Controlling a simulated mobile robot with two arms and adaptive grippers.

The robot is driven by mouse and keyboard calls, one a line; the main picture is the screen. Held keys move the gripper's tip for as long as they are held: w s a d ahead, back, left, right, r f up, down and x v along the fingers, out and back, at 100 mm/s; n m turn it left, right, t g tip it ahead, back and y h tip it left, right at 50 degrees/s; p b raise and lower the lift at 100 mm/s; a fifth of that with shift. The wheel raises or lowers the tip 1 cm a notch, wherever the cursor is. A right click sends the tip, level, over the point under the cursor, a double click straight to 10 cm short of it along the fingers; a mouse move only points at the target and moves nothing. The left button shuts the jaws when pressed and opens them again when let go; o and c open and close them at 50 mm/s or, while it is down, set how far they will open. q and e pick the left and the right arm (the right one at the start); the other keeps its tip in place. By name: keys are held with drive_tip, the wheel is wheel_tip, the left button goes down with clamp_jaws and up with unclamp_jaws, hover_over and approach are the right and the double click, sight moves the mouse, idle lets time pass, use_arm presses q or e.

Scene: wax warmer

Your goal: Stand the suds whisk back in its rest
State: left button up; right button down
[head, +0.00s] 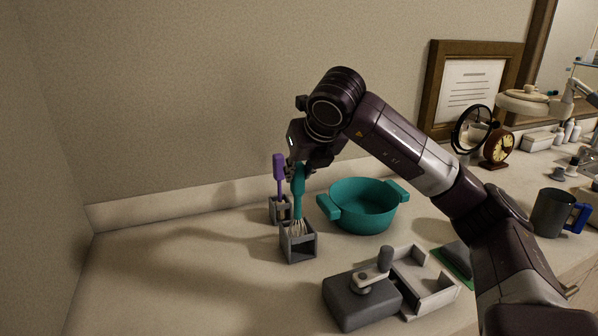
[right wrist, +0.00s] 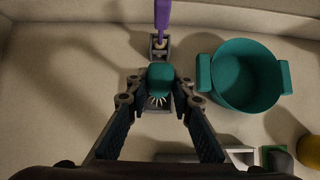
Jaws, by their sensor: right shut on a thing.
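The suds whisk, with its teal handle (head: 298,190) and pale wire loops, is upright. My right gripper (head: 301,168) is shut on the upper part of the handle, holding it from above. The wire end reaches down into the open top of the grey square rest (head: 298,245); whether it touches the bottom is hidden. In the right wrist view the handle top (right wrist: 160,75) sits between my right fingers (right wrist: 160,88), with the rest's rim partly hidden beneath. My left gripper is not in view.
A purple-handled tool (head: 279,172) stands in a smaller grey holder (head: 275,210) just behind. A teal pot (head: 364,207) is close on the right. A dark grey box with a lever (head: 362,300) and a pale tray (head: 432,290) lie in front. The counter at left is clear.

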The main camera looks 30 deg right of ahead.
drive_tip(key=shift+f+b, duration=1.25)
drive_tip(key=shift+f, duration=0.05)
idle(0.4)
drive_tip(key=c, duration=1.6)
unclamp_jaws()
drive_tip(key=shift+r, duration=0.15)
drive_tip(key=shift+p+v, duration=1.65)
drive_tip(key=shift+v, duration=2.25)
